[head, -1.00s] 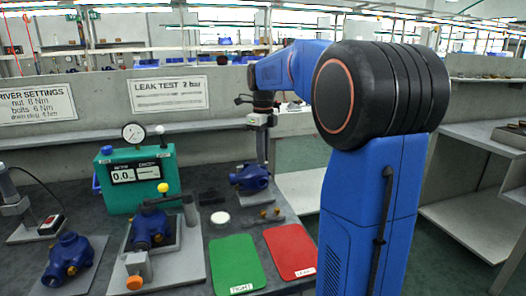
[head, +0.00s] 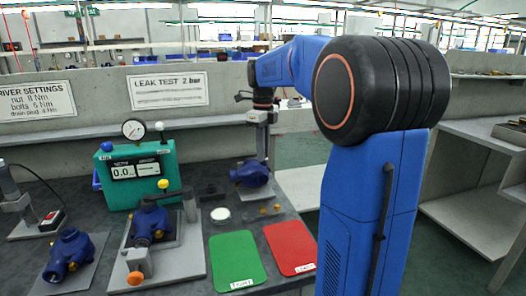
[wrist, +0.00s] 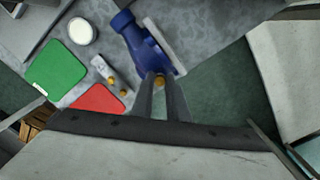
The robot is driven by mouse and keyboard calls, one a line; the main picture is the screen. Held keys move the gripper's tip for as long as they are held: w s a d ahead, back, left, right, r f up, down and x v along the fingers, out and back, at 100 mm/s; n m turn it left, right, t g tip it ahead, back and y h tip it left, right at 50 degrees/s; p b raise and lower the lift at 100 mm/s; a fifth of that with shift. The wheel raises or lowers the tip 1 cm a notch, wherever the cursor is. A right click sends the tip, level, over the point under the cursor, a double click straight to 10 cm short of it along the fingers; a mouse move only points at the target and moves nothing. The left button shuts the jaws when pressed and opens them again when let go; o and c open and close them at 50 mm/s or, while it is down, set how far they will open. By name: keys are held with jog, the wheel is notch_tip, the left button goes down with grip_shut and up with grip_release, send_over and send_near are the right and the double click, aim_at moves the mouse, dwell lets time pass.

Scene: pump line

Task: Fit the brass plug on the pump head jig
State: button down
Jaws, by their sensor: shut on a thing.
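A blue pump head (head: 250,174) sits on its jig at the back right of the bench. My gripper (wrist: 159,90) is shut on a brass plug (wrist: 159,81), whose round end shows between the fingertips. The plug is at the near end of the pump head in the wrist view; I cannot tell whether it touches the port. In the head view my gripper (head: 262,157) points down just behind the pump head, and the plug is hidden.
Loose brass plugs (wrist: 111,79) lie near a white round dish (wrist: 82,31). A green mat (head: 236,262) and a red mat (head: 290,248) lie in front. A green leak tester (head: 138,174) and another blue pump head (head: 150,222) on a fixture stand left.

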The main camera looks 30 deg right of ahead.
jog(key=shift+f, duration=0.2)
jog(key=c, duration=1.1)
grip_release()
jog(key=shift+o, duration=0.8)
jog(key=o, duration=0.4)
jog(key=shift+r, duration=4.5)
